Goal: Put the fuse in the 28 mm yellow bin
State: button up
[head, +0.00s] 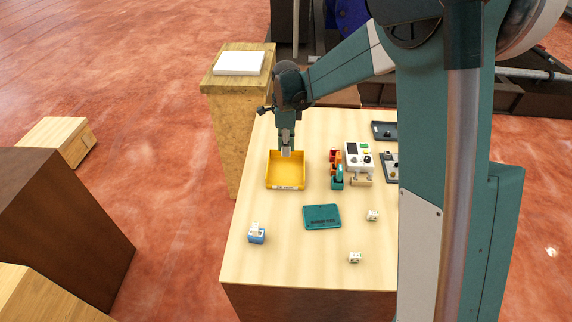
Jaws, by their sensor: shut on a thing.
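The yellow bin (285,186) is an open-topped tray on the light wooden table, left of its middle, with a pale label on its front edge. My gripper (286,153) points down over the back part of the bin. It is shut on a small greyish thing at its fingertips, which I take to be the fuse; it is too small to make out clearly. I cannot tell how high the fingertips are above the bin floor.
A teal mat (322,217) lies in front of the bin. To its right stand red-orange parts (335,158), a teal part (338,180) and a white device (358,157). A blue-white block (257,235) and small white blocks (372,215) lie nearer.

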send_over(286, 173)
jog(key=shift+f, duration=3.15)
jog(key=shift+f+p, duration=0.3)
jog(key=shift+f, duration=1.55)
jog(key=shift+f, duration=0.15)
jog(key=o, duration=0.8)
jog(key=shift+c, duration=0.2)
jog(key=shift+r, duration=0.25)
